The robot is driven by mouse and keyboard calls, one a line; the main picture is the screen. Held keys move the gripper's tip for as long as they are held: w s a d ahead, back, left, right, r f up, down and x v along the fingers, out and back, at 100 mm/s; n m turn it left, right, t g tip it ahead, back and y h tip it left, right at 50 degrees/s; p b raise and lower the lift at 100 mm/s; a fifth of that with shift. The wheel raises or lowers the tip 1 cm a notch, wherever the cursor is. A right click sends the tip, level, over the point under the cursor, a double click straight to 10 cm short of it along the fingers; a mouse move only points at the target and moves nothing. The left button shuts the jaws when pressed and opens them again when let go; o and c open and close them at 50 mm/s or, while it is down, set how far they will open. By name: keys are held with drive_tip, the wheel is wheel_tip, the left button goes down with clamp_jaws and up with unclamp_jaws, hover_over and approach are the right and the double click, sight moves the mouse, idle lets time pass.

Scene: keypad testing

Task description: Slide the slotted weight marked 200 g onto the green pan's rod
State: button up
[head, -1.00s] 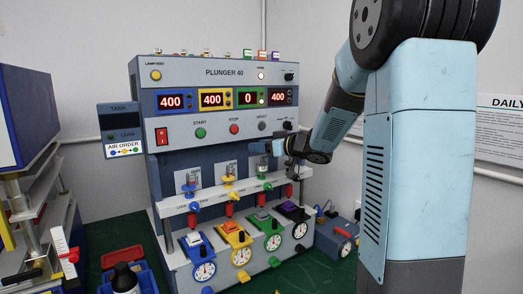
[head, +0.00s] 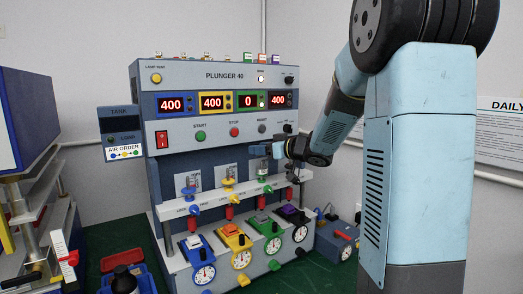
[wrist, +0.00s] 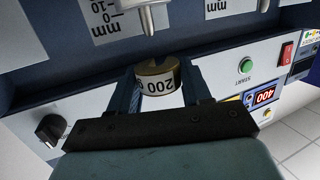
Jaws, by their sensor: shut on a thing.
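My gripper (head: 262,150) is at the front of the test machine, above the green pan (head: 264,187). In the wrist view its two fingers (wrist: 160,88) are shut on a brass slotted weight (wrist: 158,72). The weight has a white label reading 200, upside down in that picture. A pale metal rod (wrist: 147,20) with a narrow tip ends just beyond the weight in the wrist view, with a visible gap between them. I cannot tell which pan that rod belongs to. In the head view the weight is too small to make out clearly.
The machine's blue pan (head: 187,193) and yellow pan (head: 228,184) stand left of the green one. Its white shelf (head: 210,201) runs below them. Control buttons and a knob (head: 287,128) lie close above my gripper. A second rod (wrist: 263,5) shows in the wrist view.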

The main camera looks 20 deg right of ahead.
drive_tip(key=shift+f, duration=1.4)
idle(0.5)
drive_tip(key=o, duration=1.3)
drive_tip(key=shift+c, duration=0.2)
drive_tip(key=shift+s+d, duration=0.1)
drive_tip(key=v, duration=1.3)
drive_tip(key=shift+s, duration=0.3)
drive_tip(key=shift+w+d+r, duration=0.1)
drive_tip(key=shift+r, duration=0.05)
